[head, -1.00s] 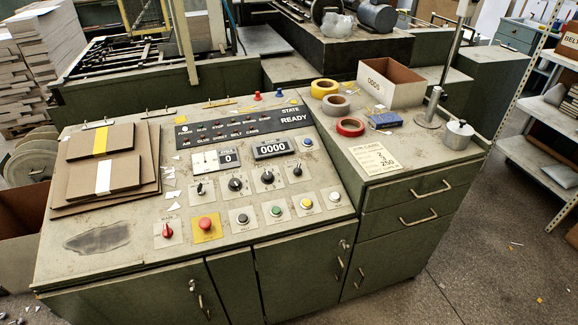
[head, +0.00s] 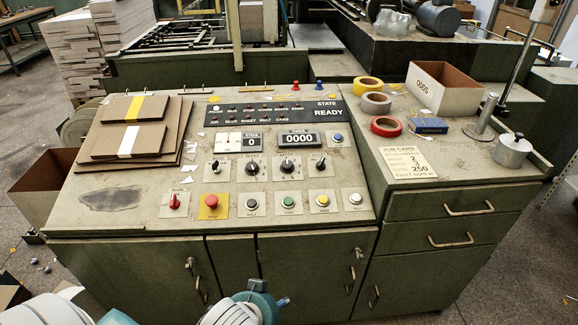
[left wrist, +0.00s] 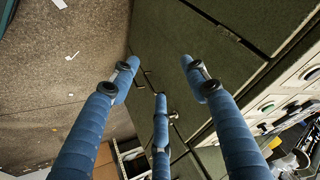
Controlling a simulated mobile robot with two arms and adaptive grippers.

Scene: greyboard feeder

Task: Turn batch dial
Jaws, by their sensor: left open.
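The sloped green control panel (head: 150,215) carries a row of black rotary dials. One dial (head: 287,167) with marks around it sits below the 0000 counter (head: 298,139). Other dials stand to its left (head: 252,168) and right (head: 320,165). Their labels are too small to read, so I cannot tell for sure which is the batch dial. My left arm shows at the bottom edge in the head view, below the panel's front. In the left wrist view my left gripper (left wrist: 160,74) has its blue fingers spread, empty, in front of the cabinet doors (left wrist: 200,75). My right gripper is out of view.
A red button (head: 211,201), a red switch (head: 174,202) and several push buttons line the panel's front. Cardboard sheets (head: 105,155) lie on its left. Tape rolls (head: 385,126), an open box (head: 440,92) and a metal weight (head: 512,150) stand on the right-hand top.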

